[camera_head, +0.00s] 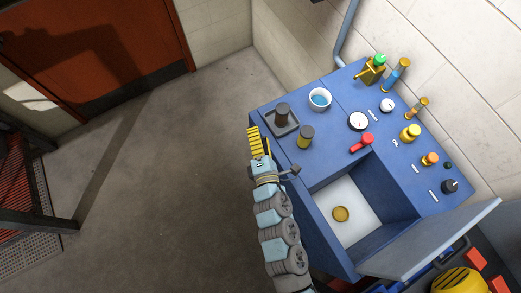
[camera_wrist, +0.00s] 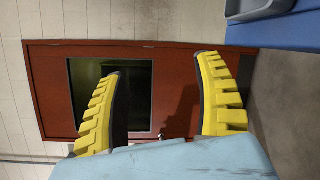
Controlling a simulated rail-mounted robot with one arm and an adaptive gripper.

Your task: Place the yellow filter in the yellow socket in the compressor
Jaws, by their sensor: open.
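The compressor (camera_head: 318,178) is a blue cabinet with an open compartment at its front. A round yellow socket (camera_head: 340,214) lies on the compartment's white floor and looks empty. A short cylinder with a yellow side and dark top, apparently the yellow filter (camera_head: 305,138), stands upright on the blue top, left of the compartment. My gripper (camera_head: 258,143) is beside the cabinet's left edge, apart from the filter. In the wrist view my gripper (camera_wrist: 160,68) has its yellow fingers spread with nothing between them; neither filter nor socket shows there.
A dark brown cylinder (camera_head: 282,113) stands in a grey tray (camera_head: 291,128). A white cup (camera_head: 320,98) with blue content, a gauge (camera_head: 358,121) and a red handle (camera_head: 362,142) stand nearby. The open lid (camera_head: 430,243) juts out at lower right.

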